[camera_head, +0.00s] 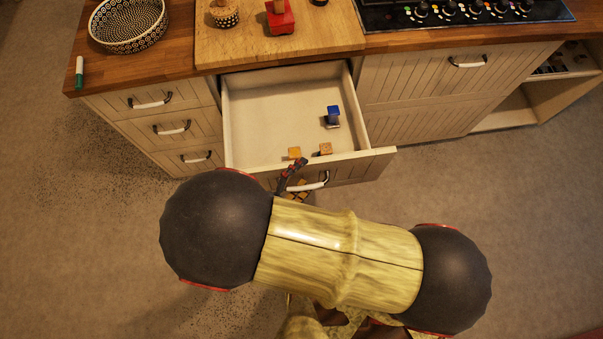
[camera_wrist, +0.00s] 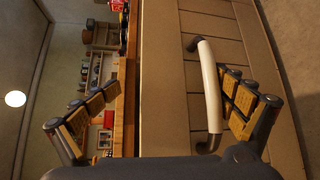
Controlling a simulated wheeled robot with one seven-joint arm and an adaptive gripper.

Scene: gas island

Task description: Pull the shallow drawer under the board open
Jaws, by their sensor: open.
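The shallow drawer (camera_head: 270,110) under the wooden board (camera_head: 335,30) stands pulled out from the cabinet, its inside showing from above. Its front bears a white bar handle with dark mounts (camera_head: 309,185), which also shows in the wrist view (camera_wrist: 209,85). My gripper (camera_head: 291,180) is at the drawer front by the left part of the handle, partly hidden by my arm. In the wrist view my gripper (camera_wrist: 172,85) has its fingers spread wide. The handle lies between them, nearer the right finger. Whether that finger touches it I cannot tell.
A blue-topped item (camera_head: 333,115) and two small blocks (camera_head: 294,153) (camera_head: 326,149) lie in the drawer. Three closed small drawers (camera_head: 172,128) are at left. A hob (camera_head: 465,14) is at right. A patterned basket (camera_head: 128,27) and green marker (camera_head: 79,72) sit on the counter. Floor at right is clear.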

